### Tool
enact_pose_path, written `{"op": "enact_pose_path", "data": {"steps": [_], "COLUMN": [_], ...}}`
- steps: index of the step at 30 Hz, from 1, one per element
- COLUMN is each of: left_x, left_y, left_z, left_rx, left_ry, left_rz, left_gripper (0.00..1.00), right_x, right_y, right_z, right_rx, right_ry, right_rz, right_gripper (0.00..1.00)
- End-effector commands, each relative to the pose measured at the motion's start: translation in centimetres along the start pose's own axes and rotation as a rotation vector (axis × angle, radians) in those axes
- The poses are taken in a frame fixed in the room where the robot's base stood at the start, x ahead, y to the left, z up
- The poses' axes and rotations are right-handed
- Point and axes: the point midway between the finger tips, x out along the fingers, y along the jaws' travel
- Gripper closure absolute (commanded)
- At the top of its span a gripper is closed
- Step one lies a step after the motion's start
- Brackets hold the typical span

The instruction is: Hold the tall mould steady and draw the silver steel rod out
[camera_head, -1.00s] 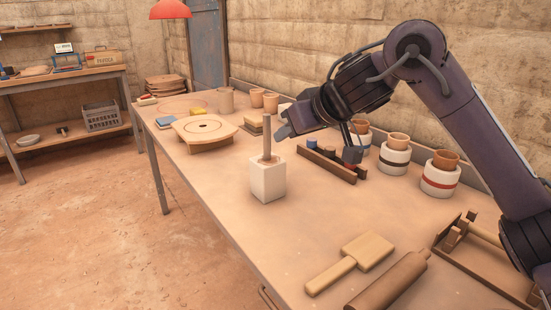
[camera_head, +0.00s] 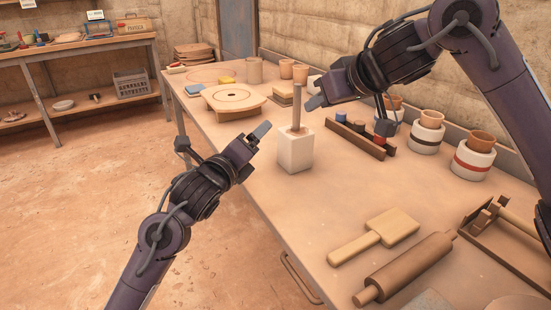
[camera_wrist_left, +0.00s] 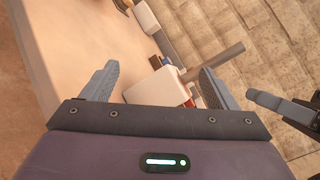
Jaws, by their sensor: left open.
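The tall mould (camera_head: 295,152) is a white upright block on the table. The grey rod (camera_head: 297,105) stands up out of its top. My left gripper (camera_head: 222,138) is open and empty, to the left of the mould and apart from it. In the left wrist view the mould (camera_wrist_left: 158,90) shows beyond the gap between the left fingers, with the rod (camera_wrist_left: 218,60) pointing up right. My right gripper (camera_head: 350,115) has its fingers spread, just right of the rod, with one fingertip close to it; I cannot tell whether they touch.
A wooden rack of coloured pieces (camera_head: 357,138) lies right of the mould, with banded white pots (camera_head: 473,160) behind. A wooden paddle (camera_head: 375,235) and rolling pin (camera_head: 405,268) lie in front. A round-topped wooden board (camera_head: 233,98) is at the back left.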

Motion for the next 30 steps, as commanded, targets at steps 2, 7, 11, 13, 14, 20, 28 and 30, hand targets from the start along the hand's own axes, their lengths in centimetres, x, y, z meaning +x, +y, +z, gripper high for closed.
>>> {"op": "enact_pose_path", "data": {"steps": [2,7,11,13,14,20,28,30], "left_x": [0.9,1.8,2.0,2.2,2.4,4.8,8.5,9.0], "left_y": [-0.7,-0.7,-0.3,-0.2,-0.2,-0.7,-1.1,-1.2], "left_z": [-1.8,-5.0,-6.2,-6.5,-6.5,-7.2,-7.9,-8.0], "left_rx": [0.255,0.655,0.812,0.85,0.86,0.864,0.863,0.863], "left_ry": [0.043,0.1,0.119,0.123,0.123,0.126,0.125,0.125], "left_rz": [-0.06,-0.166,-0.209,-0.22,-0.223,-0.227,-0.224,-0.224], "left_gripper": [0.19,0.19,0.19,0.19,0.19,0.19,0.19,0.19], "right_x": [0.0,0.0,0.0,0.0,0.0,0.0,0.0,0.0], "right_y": [0.0,0.0,0.0,0.0,0.0,0.0,0.0,0.0], "right_z": [0.0,0.0,0.0,0.0,0.0,0.0,0.0,0.0], "right_rx": [0.0,0.0,0.0,0.0,0.0,0.0,0.0,0.0], "right_ry": [0.0,0.0,0.0,0.0,0.0,0.0,0.0,0.0], "right_rz": [0.0,0.0,0.0,0.0,0.0,0.0,0.0,0.0], "right_gripper": [0.64,0.64,0.64,0.64,0.64,0.64,0.64,0.64]}}
